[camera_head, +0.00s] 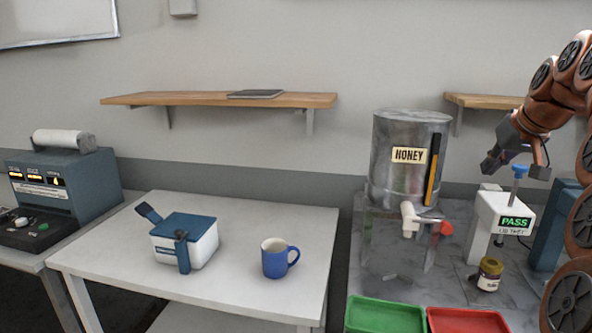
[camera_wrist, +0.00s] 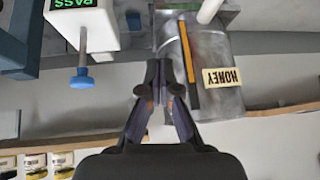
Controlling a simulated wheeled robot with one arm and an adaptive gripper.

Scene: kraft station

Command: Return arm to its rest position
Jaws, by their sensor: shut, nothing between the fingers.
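My brown arm comes in from the right edge of the head view. My gripper (camera_head: 515,165) hangs in the air to the right of the honey tank and above the lid tester. In the wrist view my gripper (camera_wrist: 158,68) has its dark fingers together, with nothing between them. The wrist view is upside down, with the honey tank (camera_wrist: 215,75) beyond the fingers and the tester's blue knob (camera_wrist: 81,77) to the left.
The metal honey tank (camera_head: 388,160) stands on a marble counter with the lid tester (camera_head: 490,225) reading PASS. A small jar (camera_head: 490,273), green tray (camera_head: 383,318) and red tray (camera_head: 466,321) are in front. A white table (camera_head: 110,240) holds a cooler box (camera_head: 200,245) and blue mug (camera_head: 275,262).

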